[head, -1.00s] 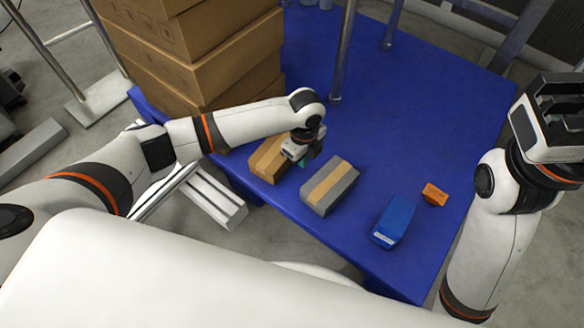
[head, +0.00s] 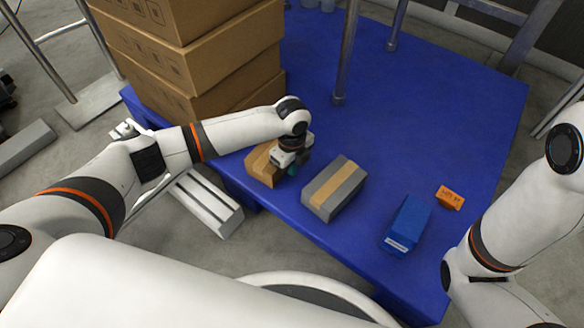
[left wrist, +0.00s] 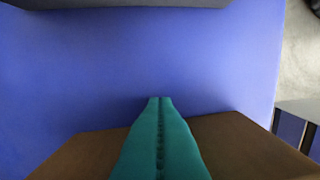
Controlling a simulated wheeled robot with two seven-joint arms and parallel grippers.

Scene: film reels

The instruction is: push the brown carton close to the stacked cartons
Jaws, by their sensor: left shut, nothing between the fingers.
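The brown carton (head: 261,168) lies on the blue table near its front edge, a short gap in front of the stacked cartons (head: 225,55). My left gripper (head: 292,168) is shut and empty, pointing down at the carton's right side and hiding part of it. In the left wrist view the shut teal fingers (left wrist: 160,135) are in front of the brown carton (left wrist: 235,145), which fills the bottom; I cannot tell whether they touch. My right gripper is out of view; only its arm shows at the right.
A grey carton with a tan stripe (head: 333,189) lies just right of my left gripper. A blue box (head: 407,226) and a small orange box (head: 450,197) lie farther right. A metal post (head: 343,60) rises from the blue table (head: 430,110). The table's middle is clear.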

